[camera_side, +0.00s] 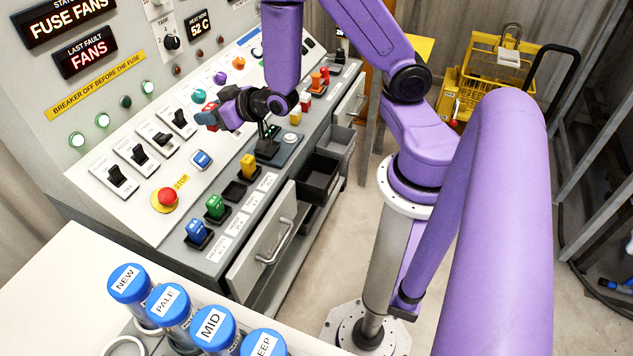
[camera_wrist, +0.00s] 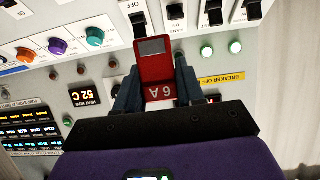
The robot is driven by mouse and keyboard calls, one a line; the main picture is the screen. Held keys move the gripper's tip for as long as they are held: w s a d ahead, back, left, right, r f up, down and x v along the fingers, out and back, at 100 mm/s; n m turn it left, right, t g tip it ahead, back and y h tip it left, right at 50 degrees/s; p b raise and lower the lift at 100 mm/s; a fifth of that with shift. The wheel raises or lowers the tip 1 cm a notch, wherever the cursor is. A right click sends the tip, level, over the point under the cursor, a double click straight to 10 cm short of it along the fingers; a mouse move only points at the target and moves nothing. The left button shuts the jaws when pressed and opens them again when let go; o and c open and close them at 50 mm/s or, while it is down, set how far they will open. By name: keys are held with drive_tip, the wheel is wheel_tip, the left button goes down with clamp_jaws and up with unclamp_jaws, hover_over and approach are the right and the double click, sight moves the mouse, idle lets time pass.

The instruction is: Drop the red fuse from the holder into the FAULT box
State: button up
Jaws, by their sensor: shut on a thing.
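A red fuse (camera_wrist: 156,72) marked 6 A is clamped between the two blue-grey jaws of my gripper (camera_wrist: 155,90) in the wrist view. In the side view, my gripper (camera_side: 209,116) is raised in front of the sloping panel, with a little of the red fuse (camera_side: 205,117) showing. The fuse is clear of the holder row. In that row, an empty black holder (camera_side: 235,191) sits between a green fuse (camera_side: 215,206) and a yellow fuse (camera_side: 249,166). An open dark box (camera_side: 318,178) shows in the cabinet front; I cannot read a FAULT label on it.
A blue fuse (camera_side: 196,232) stands at the near end of the row. A red stop button (camera_side: 167,197) and black switches (camera_side: 117,175) stand up from the panel. Blue-capped tubes (camera_side: 212,325) stand at the front.

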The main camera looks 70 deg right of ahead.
drive_tip(key=w+d+r, duration=0.6)
drive_tip(key=d+r, duration=0.1)
drive_tip(key=d, duration=0.1)
drive_tip(key=d+f, duration=0.3)
drive_tip(key=d, duration=0.4)
drive_tip(key=s+d+f+n+y, duration=0.1)
drive_tip(key=s+d+f, duration=0.5)
drive_tip(key=d+f, duration=0.3)
drive_tip(key=shift+y, duration=0.4)
drive_tip(key=s+f, duration=0.3)
drive_tip(key=s, duration=0.1)
drive_tip(key=s+f, duration=0.3)
drive_tip(key=s, duration=0.1)
drive_tip(key=s+f, duration=0.3)
drive_tip(key=s, duration=0.1)
drive_tip(key=shift+d+f, duration=0.15)
drive_tip(key=shift+f, duration=0.1)
drive_tip(key=shift+s+a+m+h, duration=0.5)
drive_tip(key=shift+s+a+h, duration=0.4)
drive_tip(key=shift+s+a, duration=1.4)
drive_tip(key=shift+s+d+f, duration=0.15)
drive_tip(key=shift+f, duration=0.9)
drive_tip(key=shift+s+d+f, duration=0.1)
drive_tip(key=shift+d+f, duration=0.1)
drive_tip(key=shift+f, duration=0.85)
drive_tip(key=shift+s+d+f, duration=0.15)
drive_tip(key=shift+f, duration=0.9)
